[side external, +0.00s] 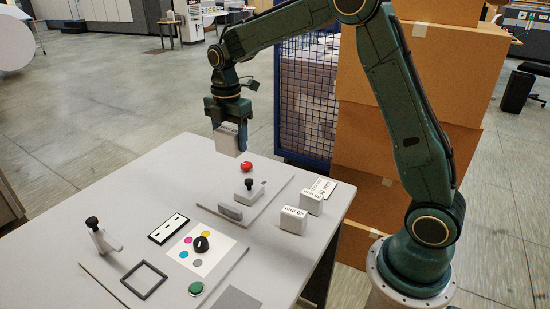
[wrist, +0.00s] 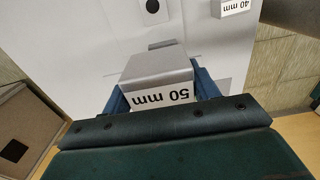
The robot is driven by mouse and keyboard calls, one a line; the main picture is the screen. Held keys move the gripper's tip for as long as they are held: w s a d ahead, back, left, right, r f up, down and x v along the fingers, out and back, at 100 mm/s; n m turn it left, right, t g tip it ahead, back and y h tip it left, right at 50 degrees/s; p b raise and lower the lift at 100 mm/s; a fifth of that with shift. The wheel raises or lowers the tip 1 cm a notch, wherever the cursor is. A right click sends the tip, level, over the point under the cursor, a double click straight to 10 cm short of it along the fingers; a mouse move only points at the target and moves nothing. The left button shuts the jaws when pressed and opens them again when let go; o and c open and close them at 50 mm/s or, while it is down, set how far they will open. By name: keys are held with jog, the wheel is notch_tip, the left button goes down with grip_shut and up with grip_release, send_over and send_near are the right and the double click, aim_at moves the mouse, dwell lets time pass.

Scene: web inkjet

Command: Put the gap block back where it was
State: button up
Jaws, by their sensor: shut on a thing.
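My gripper (side external: 228,122) is shut on a grey gap block (side external: 229,142) and holds it in the air above the table's far edge. In the wrist view the held block (wrist: 158,68) sits between the blue fingers, with a white end label reading "50 mm". A flat printed label (side external: 322,187) lies on the table beside and behind these blocks.
A grey plate with a black-knobbed block (side external: 249,190) and a red knob (side external: 247,166) is mid-table. A plate with a colour-dot card (side external: 208,250), green button (side external: 196,288) and black frame (side external: 144,279) is nearer. An upright black-knobbed piece (side external: 101,236) stands left. Cardboard boxes (side external: 400,100) stand behind.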

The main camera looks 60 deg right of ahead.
jog(key=shift+s, duration=0.1)
jog(key=shift+s+a, duration=0.3)
jog(key=shift+s, duration=0.15)
jog(key=s+a+f, duration=0.1)
jog(key=s+a, duration=0.2)
jog(key=s, duration=0.5)
jog(key=s+a, duration=0.3)
jog(key=s, duration=0.6)
jog(key=f, duration=1.6)
jog(key=shift+w+d+f, duration=0.1)
jog(key=shift+w+d, duration=0.1)
jog(key=shift+d, duration=0.05)
jog(key=shift+f, duration=1.9)
jog(key=shift+f, duration=0.15)
jog(key=o, duration=1.1)
jog(key=shift+o, duration=0.2)
